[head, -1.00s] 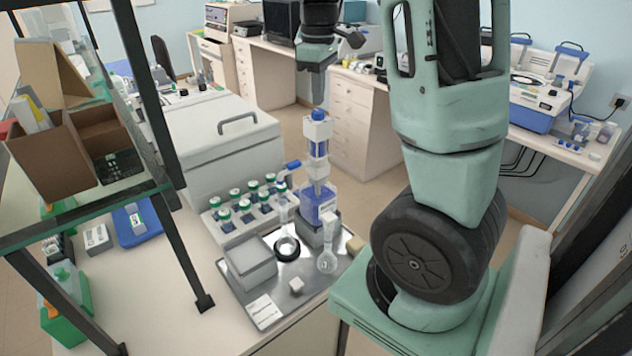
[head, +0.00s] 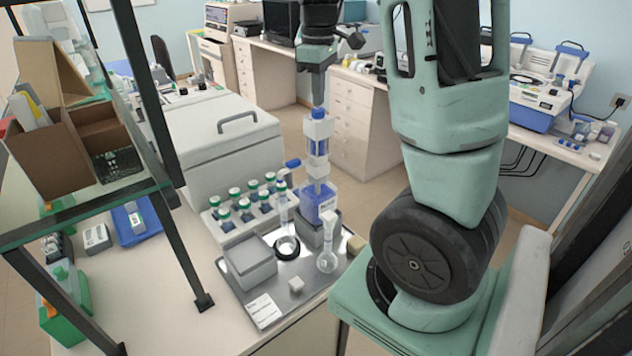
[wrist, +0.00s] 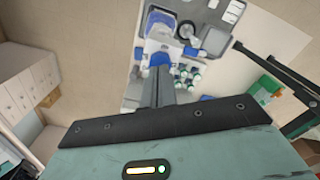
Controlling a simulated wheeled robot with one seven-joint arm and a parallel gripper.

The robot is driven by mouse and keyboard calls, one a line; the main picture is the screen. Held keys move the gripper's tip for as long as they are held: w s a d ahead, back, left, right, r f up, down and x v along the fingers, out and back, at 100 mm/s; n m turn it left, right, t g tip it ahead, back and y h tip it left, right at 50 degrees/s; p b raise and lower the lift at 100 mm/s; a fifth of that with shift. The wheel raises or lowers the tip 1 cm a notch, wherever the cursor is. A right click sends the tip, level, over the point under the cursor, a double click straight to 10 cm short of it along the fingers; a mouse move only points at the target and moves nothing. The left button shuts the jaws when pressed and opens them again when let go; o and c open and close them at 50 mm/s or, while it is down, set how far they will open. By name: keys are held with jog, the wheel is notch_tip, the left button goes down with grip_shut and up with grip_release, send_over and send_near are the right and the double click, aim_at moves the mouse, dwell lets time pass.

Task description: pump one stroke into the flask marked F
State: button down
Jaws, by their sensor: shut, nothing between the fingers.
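The pump dispenser (head: 317,148) is a white and blue column with a blue top, standing on a bottle of blue liquid (head: 317,203). My gripper (head: 318,103) is shut and empty, fingers pointing down at the dispenser's blue top; whether they touch it I cannot tell. In the wrist view my gripper's fingers (wrist: 162,72) overlap the dispenser. A narrow clear vessel (head: 283,215) stands to the left, near a black ring (head: 287,248). I cannot read an F on either.
A rack with several green-capped bottles (head: 222,215) stands behind left. A dark-framed shelf (head: 180,230) rises at the left.

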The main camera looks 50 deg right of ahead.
aim_at(319, 109)
jog(key=shift+f+b, duration=1.25)
jog(key=shift+f, duration=0.55)
jog(key=shift+s+f, duration=0.1)
jog(key=shift+r+p, duration=1.65)
jog(key=shift+r, duration=0.5)
jog(key=shift+r, duration=0.1)
notch_tip(319, 109, up, 5)
jog(key=p, duration=0.4)
